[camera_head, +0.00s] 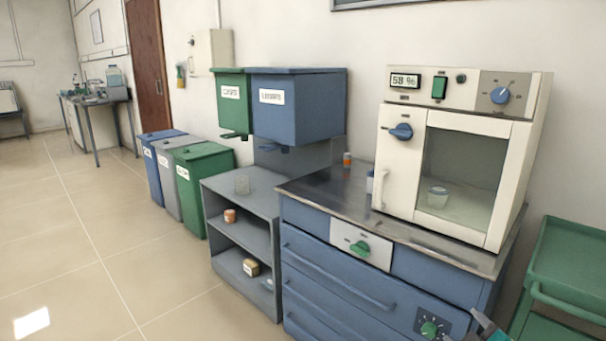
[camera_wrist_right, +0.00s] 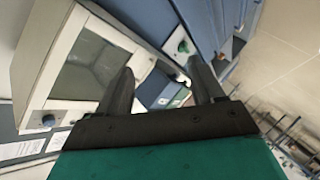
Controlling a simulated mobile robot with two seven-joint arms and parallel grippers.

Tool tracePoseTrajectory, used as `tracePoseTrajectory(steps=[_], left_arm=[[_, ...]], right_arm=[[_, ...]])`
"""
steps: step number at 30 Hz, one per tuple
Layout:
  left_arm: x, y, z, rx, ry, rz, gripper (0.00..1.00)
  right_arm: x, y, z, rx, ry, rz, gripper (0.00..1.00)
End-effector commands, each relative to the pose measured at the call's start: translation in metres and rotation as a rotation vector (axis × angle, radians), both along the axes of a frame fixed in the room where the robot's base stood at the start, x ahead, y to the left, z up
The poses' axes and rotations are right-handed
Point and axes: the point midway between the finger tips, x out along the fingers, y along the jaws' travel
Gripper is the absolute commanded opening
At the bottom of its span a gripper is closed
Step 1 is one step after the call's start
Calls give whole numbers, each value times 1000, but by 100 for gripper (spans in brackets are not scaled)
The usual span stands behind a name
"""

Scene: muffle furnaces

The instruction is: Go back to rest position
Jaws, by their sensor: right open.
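My right gripper (camera_wrist_right: 161,66) shows in the right wrist view with its two dark fingers apart and nothing between them. A small part of my right arm or gripper (camera_head: 486,327) shows at the bottom edge of the head view, in front of the blue cabinet. The white furnace (camera_head: 458,92) stands on the metal counter with its door shut. The furnace also shows tilted at the left of the right wrist view (camera_wrist_right: 38,62). My left gripper is in neither view.
The blue drawer cabinet (camera_head: 335,287) carries the metal counter (camera_head: 316,195). A green cart (camera_head: 568,262) stands close at the right. A grey shelf (camera_head: 212,186) with small jars and several bins stand left of the cabinet. The tiled floor at the left is clear.

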Motion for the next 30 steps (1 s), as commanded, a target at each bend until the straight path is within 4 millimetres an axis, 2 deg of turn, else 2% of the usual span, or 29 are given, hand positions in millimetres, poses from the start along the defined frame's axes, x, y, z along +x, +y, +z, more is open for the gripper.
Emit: tracePoseTrajectory(steps=[1,3,6,9,13,15,28,29,30], left_arm=[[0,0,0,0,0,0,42],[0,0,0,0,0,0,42],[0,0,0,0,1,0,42],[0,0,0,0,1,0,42],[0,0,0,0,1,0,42],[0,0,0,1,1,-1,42],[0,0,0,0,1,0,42],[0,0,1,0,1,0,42],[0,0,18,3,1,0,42]], right_arm=[[-23,14,-29,47,65,41,67],[-51,33,-58,111,134,89,67],[-89,54,-89,200,215,137,67],[-126,74,-113,284,289,174,67],[-173,97,-135,396,371,199,67],[-165,111,-133,453,339,166,67],[-159,188,-125,782,264,8,67],[-158,193,-122,802,260,-1,67],[-160,186,-109,781,262,0,67]])
